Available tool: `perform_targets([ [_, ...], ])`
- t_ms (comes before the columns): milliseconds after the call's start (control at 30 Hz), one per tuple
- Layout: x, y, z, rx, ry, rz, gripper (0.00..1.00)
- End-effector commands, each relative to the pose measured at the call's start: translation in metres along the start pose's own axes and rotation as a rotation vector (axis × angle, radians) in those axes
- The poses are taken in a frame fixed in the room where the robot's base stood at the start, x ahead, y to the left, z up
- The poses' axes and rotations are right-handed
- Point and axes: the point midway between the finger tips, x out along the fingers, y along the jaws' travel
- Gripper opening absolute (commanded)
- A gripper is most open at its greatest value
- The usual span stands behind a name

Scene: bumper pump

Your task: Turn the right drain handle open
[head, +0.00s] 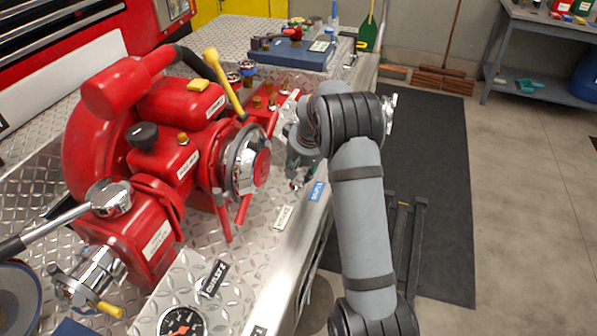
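A red pump (140,150) stands on a diamond-plate metal deck (215,275). Two slim red bars stick down below its chrome outlet cap (247,165): a left one (225,223) and a right one (243,209). I cannot tell whether either is the right drain handle, or whether the handle is hidden behind my arm. My gripper (296,180) points down over the deck's right edge, to the right of the cap and apart from the red bars. My wrist partly covers it, and its fingers are too small to read.
A white label (283,217) and a blue label (316,191) lie along the deck edge. A pressure gauge (181,322) is at the front. A blue case (292,54) sits behind. A dark mat (430,180) covers floor at right.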

Motion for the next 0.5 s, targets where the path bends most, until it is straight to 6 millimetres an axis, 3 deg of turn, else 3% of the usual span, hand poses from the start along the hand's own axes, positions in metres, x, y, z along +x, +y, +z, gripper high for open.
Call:
perform_targets([
  [133,0.0101,0.0,0.0,0.001,0.0,0.0,0.35],
  [400,0.0119,0.0,0.0,0.001,0.001,0.0,0.35],
  [500,0.0118,0.0,0.0,0.001,0.0,0.0,0.31],
])
